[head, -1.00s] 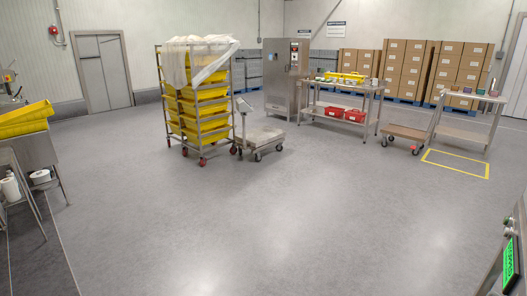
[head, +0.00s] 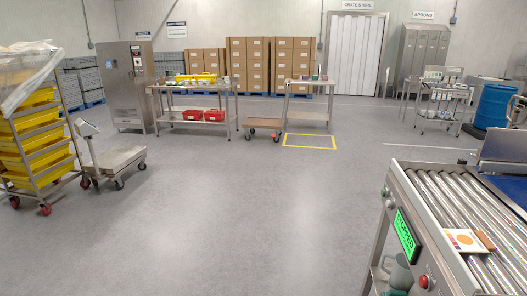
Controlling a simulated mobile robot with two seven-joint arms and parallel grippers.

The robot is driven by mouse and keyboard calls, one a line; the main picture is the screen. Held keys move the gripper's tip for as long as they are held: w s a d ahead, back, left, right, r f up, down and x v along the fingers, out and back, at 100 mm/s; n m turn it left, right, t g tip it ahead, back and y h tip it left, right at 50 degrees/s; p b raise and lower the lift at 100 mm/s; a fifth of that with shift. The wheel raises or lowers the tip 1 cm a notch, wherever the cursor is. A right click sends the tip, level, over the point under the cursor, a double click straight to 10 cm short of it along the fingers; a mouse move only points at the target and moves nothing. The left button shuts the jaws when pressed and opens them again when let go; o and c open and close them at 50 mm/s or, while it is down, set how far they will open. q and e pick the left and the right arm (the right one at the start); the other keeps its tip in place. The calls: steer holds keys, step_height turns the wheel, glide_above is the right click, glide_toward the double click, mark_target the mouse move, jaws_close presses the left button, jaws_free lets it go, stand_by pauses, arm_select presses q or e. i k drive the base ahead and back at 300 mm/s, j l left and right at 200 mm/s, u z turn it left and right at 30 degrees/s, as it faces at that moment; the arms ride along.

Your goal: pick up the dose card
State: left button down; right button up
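A small flat white item with an orange round mark and a coloured edge (head: 463,240) lies on the roller conveyor (head: 440,196) at the right. It could be the dose card, but it is too small to read. A brown block-like piece (head: 486,241) lies beside it, at its right. Neither of my grippers is in view.
The conveyor's side carries a green display reading STOPPED (head: 405,234) and a red button (head: 424,281). A grey-green mug (head: 398,272) stands below. A platform cart (head: 116,160) and a yellow-crate rack (head: 40,150) stand left. The middle floor is clear.

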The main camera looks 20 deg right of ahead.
mark_target(466, 240)
steer(key=i+j+z, duration=0.15)
steer(key=z, duration=0.25)
steer(key=i+j+z, duration=0.15)
steer(key=z, duration=0.25)
steer(key=j+z, duration=0.2)
steer(key=z, duration=0.15)
steer(key=i+j+z, duration=0.15)
steer(key=j+z, duration=0.2)
steer(key=i+j+z, duration=0.1)
steer(key=j+z, duration=0.65)
steer(key=i, duration=0.05)
